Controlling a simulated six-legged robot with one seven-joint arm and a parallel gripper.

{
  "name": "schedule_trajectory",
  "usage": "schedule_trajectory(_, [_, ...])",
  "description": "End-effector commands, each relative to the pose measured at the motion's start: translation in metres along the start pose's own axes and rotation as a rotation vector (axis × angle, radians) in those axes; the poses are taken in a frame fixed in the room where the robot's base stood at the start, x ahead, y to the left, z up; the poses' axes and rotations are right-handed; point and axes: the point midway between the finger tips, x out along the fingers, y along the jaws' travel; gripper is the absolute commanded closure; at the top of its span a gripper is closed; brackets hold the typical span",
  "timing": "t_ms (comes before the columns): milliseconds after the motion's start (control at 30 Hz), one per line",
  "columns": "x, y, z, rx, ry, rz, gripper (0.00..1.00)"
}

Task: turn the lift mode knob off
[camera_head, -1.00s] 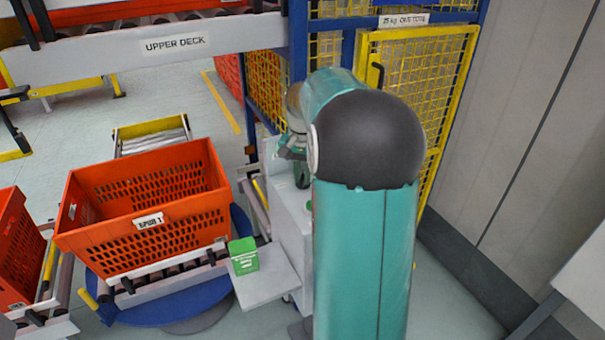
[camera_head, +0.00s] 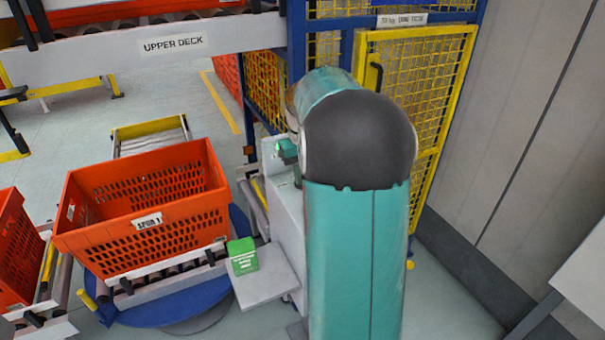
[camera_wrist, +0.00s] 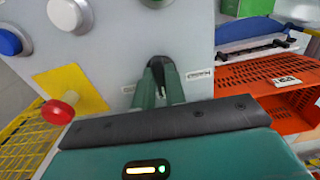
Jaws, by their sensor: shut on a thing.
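A grey control panel (camera_wrist: 120,50) fills the upper left of the wrist view. A dark knob (camera_wrist: 157,62) sits low on it, between two small white labels whose text I cannot read. My gripper (camera_wrist: 160,80) is shut on the knob, with its two green fingers on either side of it. The fingers hide most of the knob, so I cannot tell its pointer position. In the head view my gripper (camera_head: 288,152) is at the white control box (camera_head: 285,205), partly behind my arm. The knob is hidden there.
Around the knob are a blue button (camera_wrist: 12,42), a white button (camera_wrist: 66,14) and a red mushroom button (camera_wrist: 58,111) on a yellow plate (camera_wrist: 72,88). An orange tote (camera_head: 150,225) stands left of the box. A green carton (camera_head: 243,256) sits on a small shelf (camera_head: 268,280).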

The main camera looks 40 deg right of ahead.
Motion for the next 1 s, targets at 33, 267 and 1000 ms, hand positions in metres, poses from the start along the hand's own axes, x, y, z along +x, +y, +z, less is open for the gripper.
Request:
schedule_trajectory(33, [-0.0014, 0.0003, -0.0009, -0.009, 0.004, 0.001, 1.00])
schedule_trajectory(267, [-0.0016, 0.0004, -0.0010, -0.029, 0.005, 0.001, 1.00])
schedule_trajectory(1000, [-0.0049, 0.0002, -0.0007, -0.028, 0.003, 0.001, 0.65])
